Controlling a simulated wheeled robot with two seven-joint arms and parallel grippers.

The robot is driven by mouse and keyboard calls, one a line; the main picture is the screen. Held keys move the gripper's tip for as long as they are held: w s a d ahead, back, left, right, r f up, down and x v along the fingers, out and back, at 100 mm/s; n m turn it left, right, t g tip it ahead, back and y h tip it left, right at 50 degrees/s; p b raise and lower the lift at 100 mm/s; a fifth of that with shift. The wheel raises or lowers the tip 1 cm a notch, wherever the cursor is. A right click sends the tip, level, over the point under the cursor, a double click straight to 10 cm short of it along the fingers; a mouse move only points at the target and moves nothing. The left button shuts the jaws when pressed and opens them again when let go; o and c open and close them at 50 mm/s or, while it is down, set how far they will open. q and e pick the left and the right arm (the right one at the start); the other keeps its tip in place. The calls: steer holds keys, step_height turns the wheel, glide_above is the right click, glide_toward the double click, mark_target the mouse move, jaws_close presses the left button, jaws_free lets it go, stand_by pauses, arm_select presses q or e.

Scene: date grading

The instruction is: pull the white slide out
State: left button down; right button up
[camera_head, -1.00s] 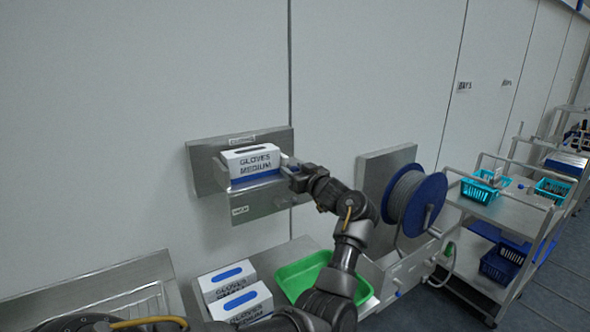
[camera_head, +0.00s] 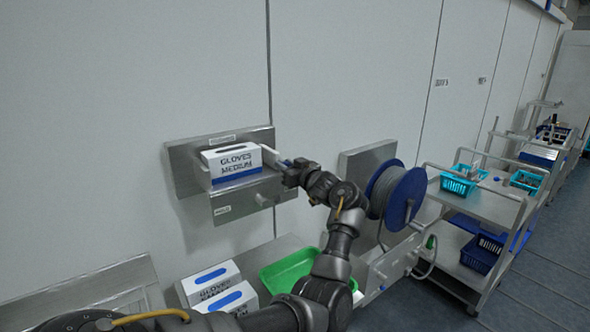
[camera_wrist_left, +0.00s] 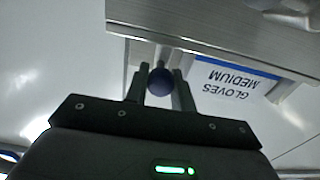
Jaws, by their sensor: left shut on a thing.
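The white slide (camera_head: 270,156) shows as a short pale piece beside the right end of the glove box, at the metal wall holder (camera_head: 232,201). A dark blue knob (camera_wrist_left: 159,82) sits at its outer end. In the left wrist view the knob is between the two fingers of my left gripper (camera_wrist_left: 160,88), which is shut on it. In the head view my left gripper (camera_head: 286,165) is just right of the glove box. Most of the slide is hidden behind the box and holder. My right gripper is not in view.
The white and blue "GLOVES MEDIUM" box (camera_head: 232,161) sits in the holder. Below are more glove boxes (camera_head: 211,282) and a green tray (camera_head: 287,270). A blue hose reel (camera_head: 402,197) stands close to the right of my arm. Carts with baskets (camera_head: 458,180) stand further right.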

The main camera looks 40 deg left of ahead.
arm_select(q)
steer(key=shift+w+d+f, duration=0.1)
steer(key=shift+w+f, duration=0.05)
steer(key=shift+w, duration=0.4)
steer(key=shift+w+d+b, duration=0.1)
steer(key=shift+w+b, duration=0.25)
steer(key=shift+w, duration=0.15)
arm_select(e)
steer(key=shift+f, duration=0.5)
arm_select(q)
steer(key=c, duration=1.2)
jaws_free()
steer(key=shift+o, duration=0.2)
